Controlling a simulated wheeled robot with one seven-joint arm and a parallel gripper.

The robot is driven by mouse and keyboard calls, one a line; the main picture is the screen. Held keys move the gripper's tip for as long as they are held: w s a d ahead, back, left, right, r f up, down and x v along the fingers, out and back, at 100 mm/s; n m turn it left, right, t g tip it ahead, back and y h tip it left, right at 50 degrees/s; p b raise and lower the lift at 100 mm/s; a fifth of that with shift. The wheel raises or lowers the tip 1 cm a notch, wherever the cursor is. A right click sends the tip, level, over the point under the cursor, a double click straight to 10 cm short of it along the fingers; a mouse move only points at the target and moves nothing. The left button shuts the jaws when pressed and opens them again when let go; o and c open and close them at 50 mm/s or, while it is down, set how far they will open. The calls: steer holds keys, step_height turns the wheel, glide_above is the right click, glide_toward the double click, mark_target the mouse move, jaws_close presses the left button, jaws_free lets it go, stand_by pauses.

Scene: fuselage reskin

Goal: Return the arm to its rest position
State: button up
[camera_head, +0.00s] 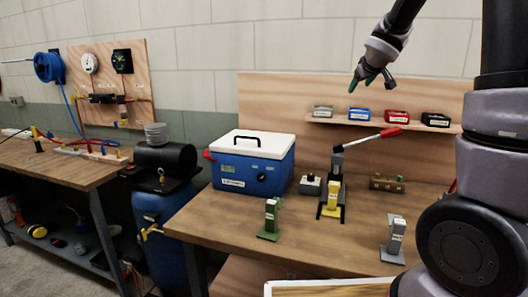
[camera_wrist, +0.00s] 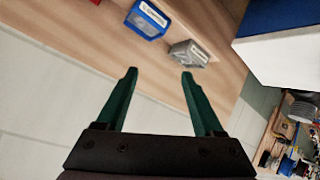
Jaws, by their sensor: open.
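My gripper (camera_head: 372,84) is raised at the upper right in the head view, above and in front of the small wall shelf. In the wrist view its two green fingers (camera_wrist: 158,75) are spread apart with nothing between them. My arm comes down from the top right of the head view, and its thick grey and black links fill the right edge. The gripper touches nothing that I can see.
The shelf (camera_head: 340,123) holds a grey box (camera_head: 323,111), a blue box (camera_head: 359,114), a red box (camera_head: 396,116) and a black box (camera_head: 436,120). Below, the wooden bench (camera_head: 320,255) carries a blue cooler with a white lid (camera_head: 252,160), a red-handled lever press (camera_head: 338,165) and small stands.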

steer(key=s+d+r+m+g, duration=0.1)
steer(key=s+m, duration=0.2)
steer(key=s, duration=0.6)
steer(key=s+r+m+g, duration=0.1)
steer(key=s+r+m, duration=0.15)
steer(key=s, duration=0.75)
steer(key=s+a+f+m+g+y, duration=0.1)
steer(key=s+a, duration=0.3)
steer(key=s, duration=0.4)
steer(key=s+a+f+m+g+y, duration=0.1)
steer(key=s+a+f+y, duration=0.1)
steer(key=s+a, duration=0.3)
steer(key=s, duration=0.3)
steer(key=shift+s+a+m, duration=0.15)
steer(key=shift+s+m, duration=0.05)
steer(key=shift+m, duration=0.15)
